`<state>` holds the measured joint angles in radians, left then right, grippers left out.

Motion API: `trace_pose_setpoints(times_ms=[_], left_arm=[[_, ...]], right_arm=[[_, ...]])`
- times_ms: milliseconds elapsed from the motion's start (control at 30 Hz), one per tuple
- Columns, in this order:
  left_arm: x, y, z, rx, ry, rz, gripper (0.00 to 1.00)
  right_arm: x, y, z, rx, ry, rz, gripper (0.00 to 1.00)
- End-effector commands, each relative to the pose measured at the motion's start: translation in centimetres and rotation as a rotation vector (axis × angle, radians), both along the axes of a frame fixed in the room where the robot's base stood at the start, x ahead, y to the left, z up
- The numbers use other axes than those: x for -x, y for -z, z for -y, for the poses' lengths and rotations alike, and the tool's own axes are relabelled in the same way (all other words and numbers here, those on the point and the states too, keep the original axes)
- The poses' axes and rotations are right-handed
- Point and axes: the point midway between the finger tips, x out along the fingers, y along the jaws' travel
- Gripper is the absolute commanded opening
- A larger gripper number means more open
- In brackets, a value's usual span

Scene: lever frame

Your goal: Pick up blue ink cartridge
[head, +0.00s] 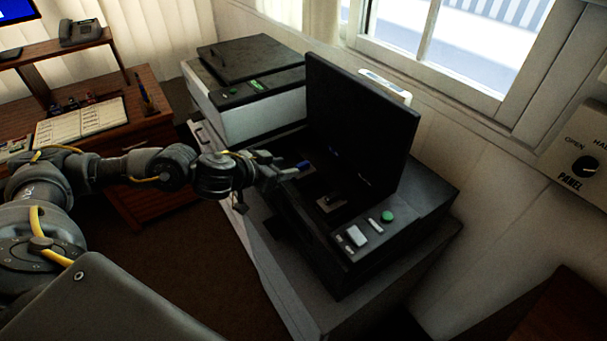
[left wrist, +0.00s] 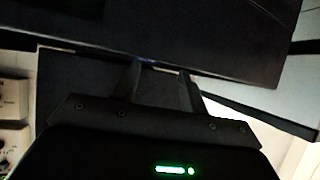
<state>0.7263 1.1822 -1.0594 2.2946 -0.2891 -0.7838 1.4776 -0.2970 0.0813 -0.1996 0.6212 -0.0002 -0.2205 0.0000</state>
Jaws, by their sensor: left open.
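The blue ink cartridge (head: 303,165) shows as a small blue piece at the left side of the open black printer (head: 345,270). My left gripper (head: 284,170) is open, with its fingertips close beside the blue piece. I cannot tell whether they touch it or straddle it. In the left wrist view the two dark fingers (left wrist: 160,78) stand apart, and a faint bluish strip shows between their tips. The printer's raised black lid (head: 362,115) stands behind. My right gripper is not in view.
A second printer (head: 255,85) with a white body stands behind to the left. A green button (head: 387,216) sits on the open printer's front panel. A wooden desk (head: 130,135) with a phone (head: 80,32) is at the left. A wall panel with a knob (head: 584,166) is at the right.

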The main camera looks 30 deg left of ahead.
Motion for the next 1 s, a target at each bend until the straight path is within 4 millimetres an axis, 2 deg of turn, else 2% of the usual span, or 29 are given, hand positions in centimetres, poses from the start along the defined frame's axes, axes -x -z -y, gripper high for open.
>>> trace_pose_setpoints(times_ms=[167, 433, 767, 1000], left_arm=[[-0.7, 0.2, 0.3, 0.0, 0.001, 0.001, 0.43], [-4.0, 1.8, 1.6, 0.001, 0.002, 0.0, 0.43], [-4.5, 2.2, 1.7, 0.0, 0.002, 0.0, 0.43], [-4.5, 2.1, 1.8, 0.0, 0.004, 0.0, 0.11]], right_arm=[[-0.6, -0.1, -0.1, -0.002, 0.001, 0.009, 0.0], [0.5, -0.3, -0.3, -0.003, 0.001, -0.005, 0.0], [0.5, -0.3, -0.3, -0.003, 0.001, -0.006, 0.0], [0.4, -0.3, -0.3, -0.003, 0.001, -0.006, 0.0]])
